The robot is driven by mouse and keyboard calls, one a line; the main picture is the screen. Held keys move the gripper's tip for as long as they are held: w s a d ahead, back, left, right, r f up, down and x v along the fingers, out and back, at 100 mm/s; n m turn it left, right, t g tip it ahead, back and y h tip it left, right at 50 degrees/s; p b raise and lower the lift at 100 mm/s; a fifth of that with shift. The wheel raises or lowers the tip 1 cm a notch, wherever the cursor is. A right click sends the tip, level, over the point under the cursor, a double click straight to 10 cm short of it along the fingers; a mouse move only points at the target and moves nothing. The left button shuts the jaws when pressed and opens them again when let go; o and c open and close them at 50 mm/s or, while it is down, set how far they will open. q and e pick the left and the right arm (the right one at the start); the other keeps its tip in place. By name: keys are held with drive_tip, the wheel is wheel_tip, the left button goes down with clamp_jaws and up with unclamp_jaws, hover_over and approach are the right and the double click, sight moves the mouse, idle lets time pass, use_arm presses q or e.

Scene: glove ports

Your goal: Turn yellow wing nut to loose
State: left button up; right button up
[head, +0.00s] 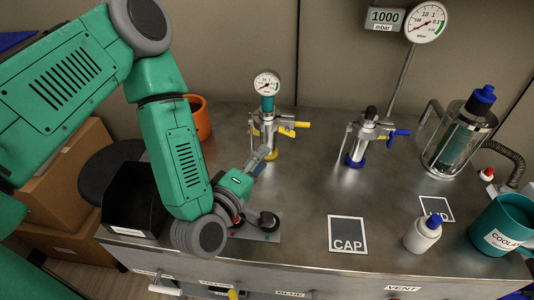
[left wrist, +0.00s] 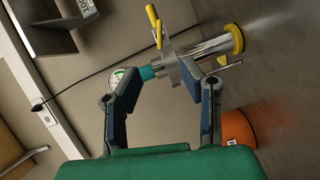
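A metal vacuum fitting (head: 266,128) with a yellow foot ring (head: 270,155) stands on the steel bench. Yellow winged parts, apparently the yellow wing nut (head: 301,124), stick out from its right side. In the left wrist view the yellow wing nut (left wrist: 154,24) is at the top, past the fingertips. My left gripper (head: 263,155) is just in front of the fitting, low beside its foot. In the left wrist view my left gripper (left wrist: 160,80) is open, its padded fingers apart and nothing clamped between them. My right gripper is not in view.
A dial gauge (head: 267,84) tops the fitting. A similar blue-footed fitting (head: 365,140) stands to the right. An orange cup (head: 200,117) is behind my arm, and a black bin (head: 134,198) at left. A CAP mat (head: 347,234), white bottle (head: 423,234) and teal mug (head: 506,224) are to the right.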

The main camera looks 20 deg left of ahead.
sight(287, 132)
use_arm(q)
drive_tip(key=shift+m+g, duration=0.4)
drive_tip(key=shift+m, duration=0.5)
drive_tip(key=w+b, duration=0.1)
drive_tip(key=w, duration=0.3)
drive_tip(key=w+d+b, duration=0.1)
drive_tip(key=w, duration=0.3)
drive_tip(key=w+f+b, duration=0.1)
drive_tip(key=w, duration=0.3)
drive_tip(key=shift+d, duration=0.3)
drive_tip(key=shift+d+f, duration=0.1)
clamp_jaws()
